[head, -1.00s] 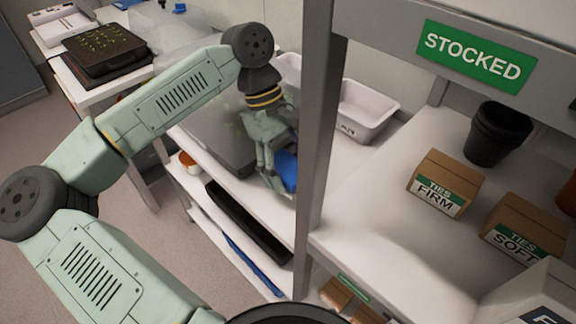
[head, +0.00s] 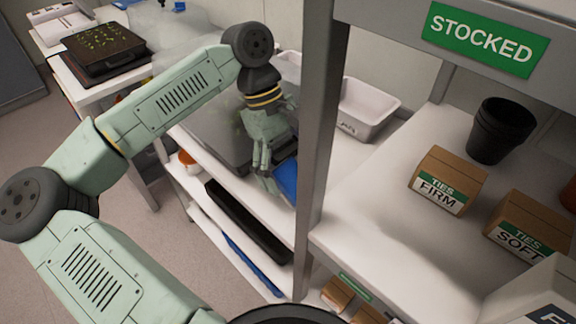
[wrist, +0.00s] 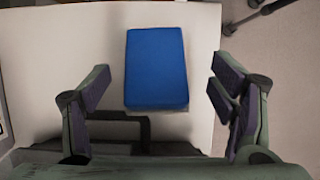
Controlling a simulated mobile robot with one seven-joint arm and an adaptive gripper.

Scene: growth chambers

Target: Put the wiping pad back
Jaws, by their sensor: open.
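The blue wiping pad (wrist: 157,68) lies flat on a white shelf surface (wrist: 58,55) in the wrist view. It also shows partly in the head view (head: 286,179), just beside the grey rack post. My gripper (wrist: 158,88) is open, with one finger on each side of the pad's width and clear gaps between fingers and pad. In the head view my gripper (head: 264,170) points down at the pad's left side. The post hides part of the pad there.
A grey post (head: 322,120) stands close to the right of my gripper. A white bin (head: 368,108) is behind it. Boxes of ties (head: 447,180) and black pots (head: 500,130) sit on the right shelf. A black tray (head: 248,222) lies on the lower shelf.

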